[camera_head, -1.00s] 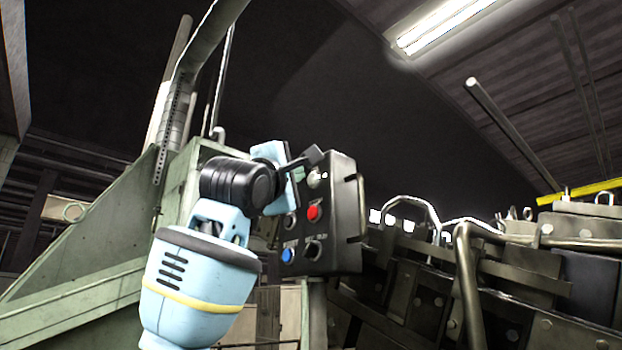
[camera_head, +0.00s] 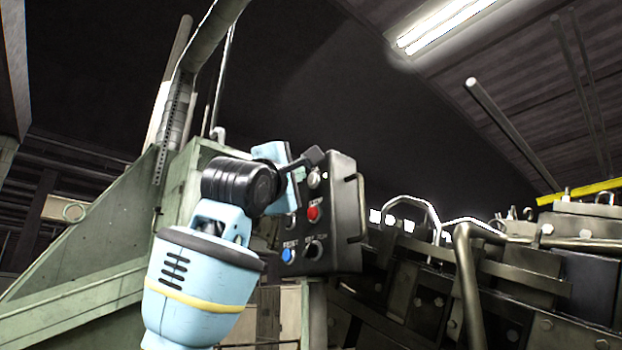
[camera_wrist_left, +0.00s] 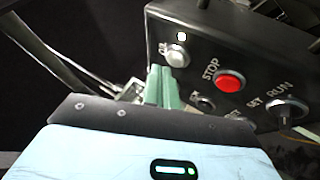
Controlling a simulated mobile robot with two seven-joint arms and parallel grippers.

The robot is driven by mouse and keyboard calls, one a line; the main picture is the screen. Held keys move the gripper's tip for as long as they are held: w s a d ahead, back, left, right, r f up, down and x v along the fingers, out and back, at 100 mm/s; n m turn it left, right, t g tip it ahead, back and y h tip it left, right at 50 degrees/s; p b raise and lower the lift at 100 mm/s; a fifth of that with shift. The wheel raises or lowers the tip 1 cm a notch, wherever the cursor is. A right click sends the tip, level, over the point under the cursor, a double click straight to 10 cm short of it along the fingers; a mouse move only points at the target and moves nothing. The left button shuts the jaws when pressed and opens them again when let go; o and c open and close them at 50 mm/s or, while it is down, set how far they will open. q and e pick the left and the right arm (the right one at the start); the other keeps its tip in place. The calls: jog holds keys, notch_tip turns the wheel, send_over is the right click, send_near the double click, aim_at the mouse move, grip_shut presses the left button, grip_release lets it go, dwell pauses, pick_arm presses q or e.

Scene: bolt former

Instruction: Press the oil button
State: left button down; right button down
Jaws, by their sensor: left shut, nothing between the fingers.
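The black control box (camera_head: 343,215) stands on a post near the middle of the head view. Its pale grey-white oil button (camera_head: 314,178) is at the top of the panel, above the red STOP button (camera_head: 313,213). In the left wrist view the oil button (camera_wrist_left: 175,55) is at the panel's upper left, with a small lit square above it. My left gripper (camera_head: 316,156) is shut and empty, close by the oil button. In the left wrist view its green fingertips (camera_wrist_left: 158,86) are just below and left of the button; I cannot tell whether they touch it. My right gripper is out of view.
A blue button (camera_head: 288,255) and a SET/RUN selector (camera_wrist_left: 287,110) are lower on the panel. A metal handle (camera_head: 362,208) projects from the box's right side. A green machine frame (camera_head: 90,260) is at left; dark machinery (camera_head: 480,280) with pipes fills the right.

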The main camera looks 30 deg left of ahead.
pick_arm(q)
jog(key=shift+w+d, duration=0.15)
jog(key=shift+w, duration=0.2)
jog(key=shift+w+d, duration=0.15)
jog(key=shift+w, duration=0.25)
dwell(1.0)
jog(key=shift+s, duration=0.1)
jog(key=shift+s+a, duration=0.3)
jog(key=shift+s, duration=0.4)
jog(key=shift+s+a, duration=0.3)
jog(key=shift+s, duration=0.45)
jog(key=shift+s+a, duration=0.35)
jog(key=shift+s, duration=0.45)
jog(key=shift+s+a, duration=0.3)
jog(key=shift+s, duration=0.45)
